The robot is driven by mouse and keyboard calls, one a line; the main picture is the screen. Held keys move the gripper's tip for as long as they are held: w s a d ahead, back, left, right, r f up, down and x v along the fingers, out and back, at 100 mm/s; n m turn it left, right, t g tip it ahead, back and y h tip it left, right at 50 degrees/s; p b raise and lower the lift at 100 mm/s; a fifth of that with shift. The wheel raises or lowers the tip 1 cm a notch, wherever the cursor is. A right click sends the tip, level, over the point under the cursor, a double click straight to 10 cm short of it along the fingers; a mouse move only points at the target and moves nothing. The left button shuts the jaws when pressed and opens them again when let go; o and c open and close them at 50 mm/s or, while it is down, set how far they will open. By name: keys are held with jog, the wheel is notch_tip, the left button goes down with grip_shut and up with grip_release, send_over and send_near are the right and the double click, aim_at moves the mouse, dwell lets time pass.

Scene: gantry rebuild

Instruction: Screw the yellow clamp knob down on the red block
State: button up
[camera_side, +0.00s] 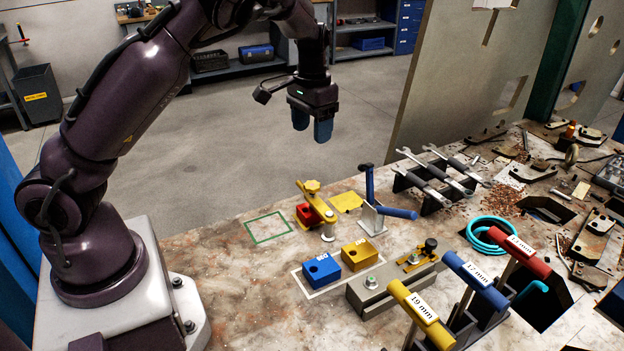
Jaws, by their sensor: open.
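The red block (304,215) sits on the table under a yellow clamp arm (318,207). The yellow clamp knob (312,186) stands upright at the upper end of that clamp, above the block. I cannot tell how tight the clamp is. My gripper (312,130) hangs above and behind the clamp, pointing down, with blue fingertips. It is open and empty, well apart from the knob.
A blue block (321,270) and a yellow block (359,254) stand in a white outline in front. A blue-handled toggle clamp (385,208) stands right of the knob. T-handle wrenches (476,270) and a wrench rack (437,180) are further right. A green outline (268,228) is empty.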

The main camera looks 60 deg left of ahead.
aim_at(312, 185)
notch_tip(312, 185, down, 13)
dwell(0.5)
jog(key=c, duration=0.8)
